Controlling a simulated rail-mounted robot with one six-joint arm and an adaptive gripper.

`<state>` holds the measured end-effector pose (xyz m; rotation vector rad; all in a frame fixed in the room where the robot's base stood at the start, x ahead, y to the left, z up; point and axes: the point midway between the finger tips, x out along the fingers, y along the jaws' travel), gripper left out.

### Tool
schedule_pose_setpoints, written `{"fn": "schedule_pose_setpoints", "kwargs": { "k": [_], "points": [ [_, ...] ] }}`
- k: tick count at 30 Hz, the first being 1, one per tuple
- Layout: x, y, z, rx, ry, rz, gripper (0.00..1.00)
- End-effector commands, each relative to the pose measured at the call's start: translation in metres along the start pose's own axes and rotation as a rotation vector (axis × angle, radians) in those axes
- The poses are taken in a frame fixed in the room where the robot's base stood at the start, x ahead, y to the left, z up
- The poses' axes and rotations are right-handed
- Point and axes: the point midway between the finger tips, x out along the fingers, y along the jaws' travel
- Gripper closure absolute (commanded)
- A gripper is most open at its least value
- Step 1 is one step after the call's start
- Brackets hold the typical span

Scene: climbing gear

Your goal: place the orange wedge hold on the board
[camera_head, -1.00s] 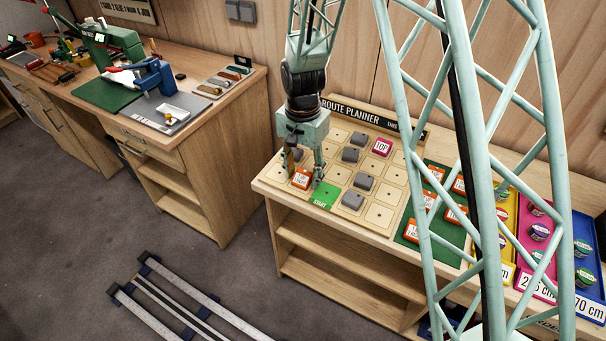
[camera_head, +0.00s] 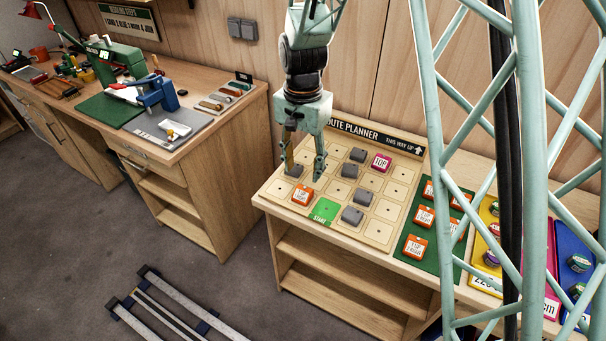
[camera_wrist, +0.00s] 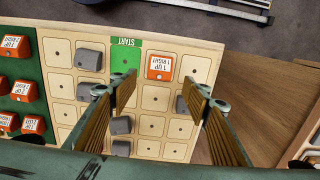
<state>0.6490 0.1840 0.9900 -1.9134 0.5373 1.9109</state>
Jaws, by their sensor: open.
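An orange wedge hold (camera_head: 302,195) with a white label lies flat on the route planner board (camera_head: 378,232), in the cell left of the green START cell (camera_head: 325,211). In the wrist view the same hold (camera_wrist: 160,67) sits to the right of START (camera_wrist: 125,55). My gripper (camera_head: 304,172) is open and empty above the board, its fingers apart and clear of the hold. In the wrist view its fingers (camera_wrist: 160,90) frame bare cells beside a grey hold. More orange holds (camera_head: 416,246) lie on a green mat (camera_head: 407,258) right of the board.
One grey hold (camera_head: 294,171) is partly behind my left finger.

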Motion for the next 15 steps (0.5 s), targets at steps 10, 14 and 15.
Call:
{"fn": "schedule_pose_setpoints", "kwargs": {
  "k": [10, 14, 15],
  "points": [
    [-0.019, 0.0, 0.0, 0.0, 0.0, 0.0, 0.56],
    [-0.02, 0.0, 0.0, 0.0, 0.0, 0.0, 0.56],
    [-0.02, 0.0, 0.0, 0.0, 0.0, 0.0, 0.56]
  ]
}}
